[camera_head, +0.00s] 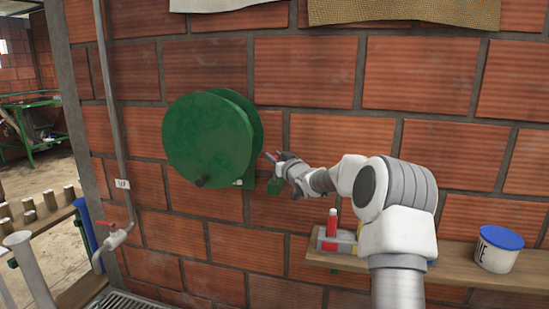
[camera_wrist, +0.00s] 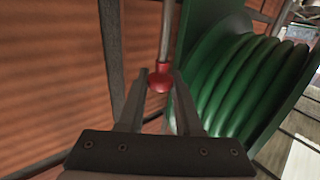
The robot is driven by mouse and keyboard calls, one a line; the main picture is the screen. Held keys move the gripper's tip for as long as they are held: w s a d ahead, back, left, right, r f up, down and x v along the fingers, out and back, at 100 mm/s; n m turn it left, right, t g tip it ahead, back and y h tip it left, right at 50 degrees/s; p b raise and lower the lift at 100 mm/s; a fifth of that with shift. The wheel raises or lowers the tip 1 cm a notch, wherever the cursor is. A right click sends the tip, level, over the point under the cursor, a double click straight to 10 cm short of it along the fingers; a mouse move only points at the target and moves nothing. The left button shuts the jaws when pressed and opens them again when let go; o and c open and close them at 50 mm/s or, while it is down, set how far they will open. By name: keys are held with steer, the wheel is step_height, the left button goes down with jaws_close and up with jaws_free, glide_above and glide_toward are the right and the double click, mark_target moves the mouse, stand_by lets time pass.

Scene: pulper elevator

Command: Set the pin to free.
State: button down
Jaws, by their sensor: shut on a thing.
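In the wrist view, the grooved side of the drum (camera_wrist: 235,85) fills the right. A pin with a red knob (camera_wrist: 160,83) on a thin metal rod (camera_wrist: 166,35) stands beside the drum. My gripper (camera_wrist: 160,76) has its two fingers on either side of the red knob and is shut on it. In the head view, my gripper (camera_head: 274,159) is at the drum's right side. Whether the pin is engaged cannot be told.
A wooden shelf (camera_head: 455,259) below right holds a white tub with a blue lid (camera_head: 499,249) and a red bottle (camera_head: 332,230). A pipe with a red valve handle (camera_head: 107,224) runs down the wall at left. Sacks hang above.

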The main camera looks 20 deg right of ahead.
steer(key=shift+r+p, duration=0.8)
steer(key=shift+r, duration=0.75)
steer(key=c, duration=0.6)
jaws_free()
steer(key=shift+s, duration=0.1)
steer(key=shift+s, duration=0.2)
steer(key=s+b, duration=0.1)
steer(key=s, duration=0.4)
steer(key=s+d+b, duration=0.1)
steer(key=s, duration=0.5)
steer(key=s+b, duration=0.1)
steer(key=s, duration=0.5)
steer(key=shift+d, duration=0.2)
steer(key=shift+w, duration=0.1)
steer(key=shift+f, duration=0.1)
